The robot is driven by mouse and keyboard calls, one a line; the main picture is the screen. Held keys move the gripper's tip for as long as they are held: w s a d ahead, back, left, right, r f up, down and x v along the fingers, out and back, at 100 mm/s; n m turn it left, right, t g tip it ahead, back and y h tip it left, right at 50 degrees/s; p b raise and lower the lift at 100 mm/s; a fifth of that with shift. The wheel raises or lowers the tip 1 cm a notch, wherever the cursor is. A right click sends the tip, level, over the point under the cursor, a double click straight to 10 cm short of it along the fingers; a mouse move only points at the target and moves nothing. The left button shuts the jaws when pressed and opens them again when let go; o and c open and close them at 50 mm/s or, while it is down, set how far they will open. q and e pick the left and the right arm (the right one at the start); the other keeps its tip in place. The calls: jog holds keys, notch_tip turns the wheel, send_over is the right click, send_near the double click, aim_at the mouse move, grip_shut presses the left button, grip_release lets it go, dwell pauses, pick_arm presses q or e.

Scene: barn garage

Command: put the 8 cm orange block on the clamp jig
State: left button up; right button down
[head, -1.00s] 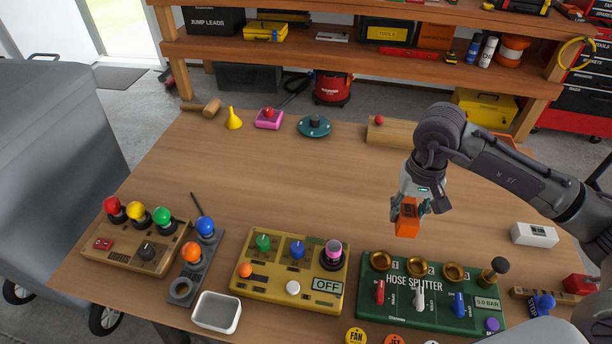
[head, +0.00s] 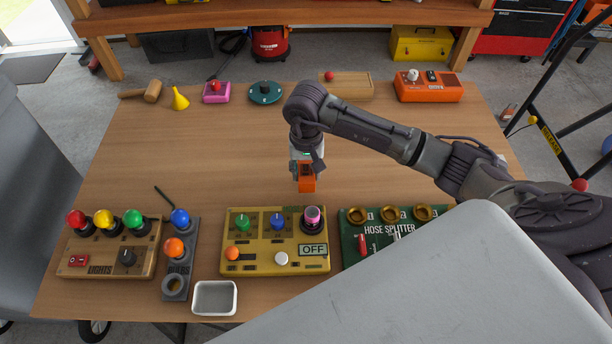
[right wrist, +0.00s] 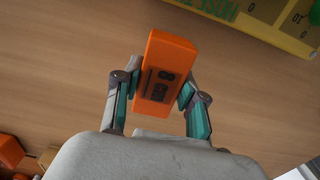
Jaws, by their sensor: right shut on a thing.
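The orange block (head: 307,184) hangs in my right gripper (head: 305,171), which is shut on it above the bare table, behind the yellow control panel. In the right wrist view the block (right wrist: 165,55) is tilted and shows a dark "8 cm" marking. The two fingers of the gripper (right wrist: 160,88) press its sides. I cannot make out the clamp jig now; the right front of the table is hidden by a large grey surface and my right arm. My left gripper is not in view.
A yellow panel (head: 262,262) with knobs and an OFF display stands in front of the block. The green hose splitter (head: 352,247) is partly hidden at its right. A white tray (head: 214,312) sits at the front edge. The middle of the wooden table (head: 215,150) is clear.

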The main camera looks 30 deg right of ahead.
aim_at(306, 179)
notch_tip(306, 179, down, 3)
jog(key=shift+f+p, duration=0.15)
jog(key=shift+p, duration=0.4)
jog(key=shift+f, duration=0.35)
jog(key=shift+f, duration=0.15)
jog(key=c, duration=0.7)
grip_release()
jog(key=shift+o, duration=0.2)
